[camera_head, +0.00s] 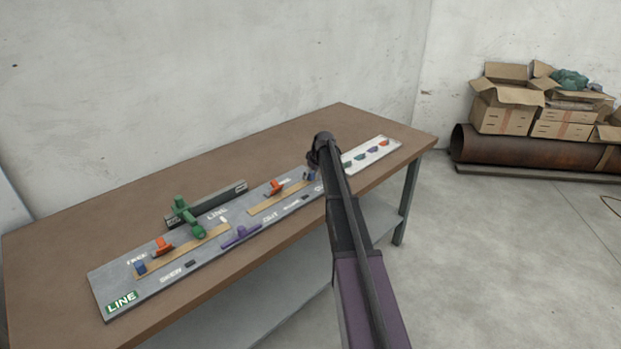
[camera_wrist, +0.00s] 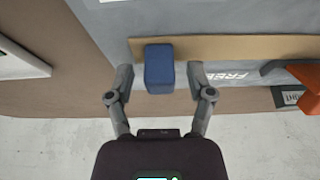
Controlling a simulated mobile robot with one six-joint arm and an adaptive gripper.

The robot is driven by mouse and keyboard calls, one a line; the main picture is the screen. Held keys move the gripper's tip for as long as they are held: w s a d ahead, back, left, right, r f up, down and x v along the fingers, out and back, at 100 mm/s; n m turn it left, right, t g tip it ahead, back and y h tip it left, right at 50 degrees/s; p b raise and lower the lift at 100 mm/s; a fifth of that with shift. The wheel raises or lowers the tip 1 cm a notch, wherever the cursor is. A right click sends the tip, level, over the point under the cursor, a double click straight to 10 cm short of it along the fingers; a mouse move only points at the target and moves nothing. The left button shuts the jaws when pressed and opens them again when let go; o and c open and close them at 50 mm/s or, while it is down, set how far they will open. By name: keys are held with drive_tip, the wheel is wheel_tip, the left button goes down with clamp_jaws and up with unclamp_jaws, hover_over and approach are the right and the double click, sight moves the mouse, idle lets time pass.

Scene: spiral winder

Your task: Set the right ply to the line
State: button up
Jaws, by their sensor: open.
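A blue block (camera_wrist: 159,68) sits at the end of a tan strip (camera_wrist: 225,47) in the wrist view. My gripper (camera_wrist: 161,80) is open, with one fingertip on each side of the block. I cannot tell whether either touches it. In the head view this block (camera_head: 309,175) is at the right end of the right strip (camera_head: 265,206), partly hidden by my arm. An orange piece (camera_head: 276,187) stands on that strip, and it also shows in the wrist view (camera_wrist: 307,80). The word FREE is printed beside the strip.
The grey board (camera_head: 118,285) also holds a left strip with a blue block (camera_head: 140,267), an orange piece (camera_head: 163,246) and a green lever (camera_head: 186,214). A purple piece (camera_head: 240,237) lies at its front. A white tray (camera_head: 392,144) with small coloured pieces is at right.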

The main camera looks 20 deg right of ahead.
sight(292, 188)
idle(0.3)
clamp_jaws()
drive_tip(key=s+a, duration=0.1)
drive_tip(key=a, duration=0.1)
drive_tip(key=s+a, duration=0.1)
drive_tip(key=a, duration=0.2)
drive_tip(key=s+a, duration=0.1)
drive_tip(key=a, duration=0.2)
drive_tip(key=shift+f, duration=0.1)
unclamp_jaws()
drive_tip(key=shift+a, duration=0.1)
drive_tip(key=shift+w+d, duration=0.1)
drive_tip(key=shift+d, duration=0.1)
